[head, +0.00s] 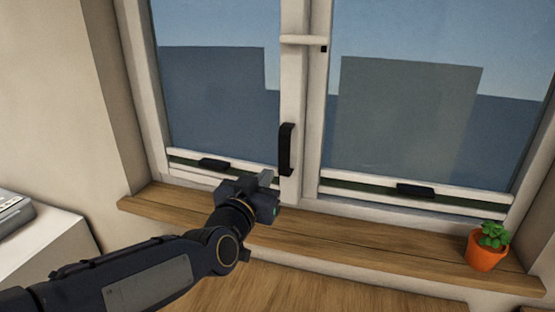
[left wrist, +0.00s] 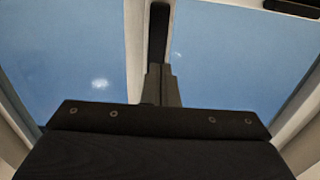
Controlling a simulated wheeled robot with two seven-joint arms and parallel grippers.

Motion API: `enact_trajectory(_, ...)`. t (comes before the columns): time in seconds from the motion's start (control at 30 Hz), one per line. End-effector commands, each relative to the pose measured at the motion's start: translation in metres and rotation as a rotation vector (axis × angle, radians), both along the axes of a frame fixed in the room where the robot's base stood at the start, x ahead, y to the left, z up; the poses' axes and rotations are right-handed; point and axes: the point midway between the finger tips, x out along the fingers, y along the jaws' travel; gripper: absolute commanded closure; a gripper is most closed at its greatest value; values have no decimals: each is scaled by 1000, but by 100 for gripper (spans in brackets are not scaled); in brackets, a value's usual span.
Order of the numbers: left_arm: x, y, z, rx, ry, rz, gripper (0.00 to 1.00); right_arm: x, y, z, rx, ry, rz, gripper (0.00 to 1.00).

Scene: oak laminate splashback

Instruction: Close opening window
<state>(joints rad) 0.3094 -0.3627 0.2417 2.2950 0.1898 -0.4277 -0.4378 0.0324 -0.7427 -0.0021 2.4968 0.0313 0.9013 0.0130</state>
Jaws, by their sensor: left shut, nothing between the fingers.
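The window has a left pane (head: 215,105) and a right pane (head: 420,120) in white frames, with a white centre post between them. A black vertical handle (head: 287,148) is on the centre post; a dark bar, apparently this handle, shows beyond the fingers in the left wrist view (left wrist: 159,32). Small black pulls sit on the left bottom rail (head: 214,164) and right bottom rail (head: 415,191). A dark green strip shows along each bottom rail; I cannot tell if it is a gap. My left gripper (head: 266,179) is shut and empty, below and left of the handle; its fingers show (left wrist: 161,84). My right gripper is out of view.
A wooden sill (head: 350,237) runs below the window. An orange pot with a green plant (head: 487,250) stands at its right end. A white surface with a grey device (head: 14,214) is at the far left. A white latch bar (head: 303,41) crosses the centre post.

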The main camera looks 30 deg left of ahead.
Motion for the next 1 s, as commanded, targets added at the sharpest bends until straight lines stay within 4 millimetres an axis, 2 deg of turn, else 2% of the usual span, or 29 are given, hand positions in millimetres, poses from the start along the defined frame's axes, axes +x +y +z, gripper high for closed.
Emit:
enact_trajectory(0.1, 26, 4, 0, -2, 5, -1, 100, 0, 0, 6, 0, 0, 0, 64)
enact_trajectory(0.33, 60, 10, 1, -2, 2, 0, 100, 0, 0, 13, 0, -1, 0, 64)
enact_trajectory(0.53, 72, 12, 0, 0, -1, 0, 100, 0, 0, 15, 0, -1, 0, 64)
enact_trajectory(0.87, 73, 12, 0, 0, -1, 0, 100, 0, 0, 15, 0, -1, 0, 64)
enact_trajectory(1.0, 91, 13, 0, -3, 0, -1, 100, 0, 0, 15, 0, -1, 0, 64)
